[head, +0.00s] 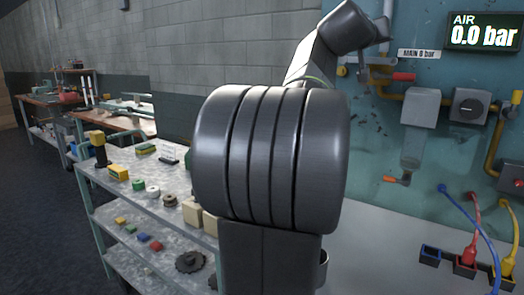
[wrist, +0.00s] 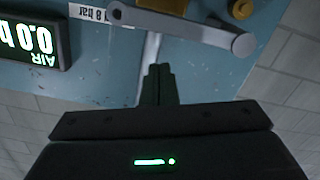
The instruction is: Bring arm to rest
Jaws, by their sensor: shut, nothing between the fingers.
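My gripper (wrist: 159,70) shows in the wrist view, with its dark fingers together and nothing between them. Behind the fingertips is the blue-green wall panel (wrist: 100,85), which appears upside down there. My arm (head: 270,160) is raised in the middle of the head view and hides part of the shelf and panel. Its upper end reaches toward the top of the panel. The gripper's fingers cannot be made out in the head view.
The air display (head: 483,33) reads 0.0 bar. Coloured hoses (head: 470,232) stand at the right. A metal shelf (head: 110,186) with small parts is at the left.

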